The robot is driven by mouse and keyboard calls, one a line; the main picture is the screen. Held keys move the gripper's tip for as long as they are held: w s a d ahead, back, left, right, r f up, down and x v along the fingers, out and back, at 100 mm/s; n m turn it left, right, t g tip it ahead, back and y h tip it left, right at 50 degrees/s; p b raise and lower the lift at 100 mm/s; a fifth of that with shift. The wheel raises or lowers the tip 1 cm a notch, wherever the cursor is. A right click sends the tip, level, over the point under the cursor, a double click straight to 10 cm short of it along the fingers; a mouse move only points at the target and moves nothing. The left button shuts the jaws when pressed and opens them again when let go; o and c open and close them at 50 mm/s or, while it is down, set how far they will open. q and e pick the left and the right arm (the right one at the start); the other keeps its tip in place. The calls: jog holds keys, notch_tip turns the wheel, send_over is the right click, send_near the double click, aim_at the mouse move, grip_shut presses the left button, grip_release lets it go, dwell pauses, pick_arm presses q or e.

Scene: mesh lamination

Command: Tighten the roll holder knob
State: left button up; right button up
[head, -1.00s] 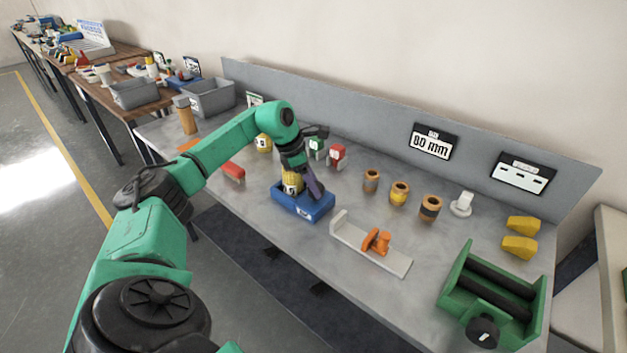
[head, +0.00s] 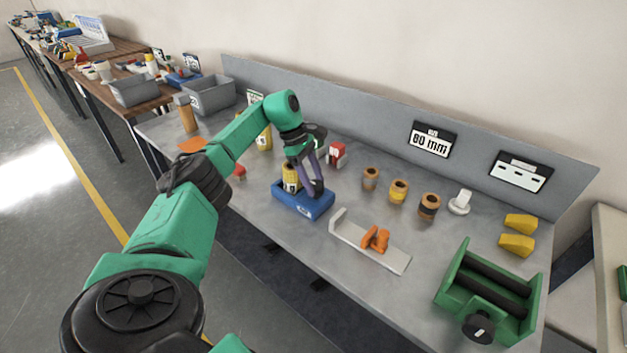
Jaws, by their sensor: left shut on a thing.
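The blue roll holder (head: 290,202) sits on the grey bench with a yellow roll (head: 290,176) standing in it. My left gripper (head: 316,189) reaches down over the right end of the holder, beside the roll. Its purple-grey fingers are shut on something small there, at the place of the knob. The fingers hide the knob itself, so its shape and how far it is turned do not show. My right gripper is not in view.
A grey L-shaped plate with an orange piece (head: 375,239) lies right of the holder. Several brown and yellow rolls (head: 399,191) stand behind it. A green roller device (head: 487,293) is at the front right. A red block (head: 338,154) stands behind my gripper.

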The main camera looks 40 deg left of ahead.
pick_arm(q)
jog(key=shift+r, duration=0.1)
jog(key=o, duration=1.4)
jog(key=shift+a+r, duration=0.2)
jog(key=shift+r, duration=0.15)
jog(key=p+v, duration=0.1)
jog(key=v, duration=1.2)
jog(key=shift+a+r+p, duration=0.1)
jog(key=shift+r+p, duration=0.25)
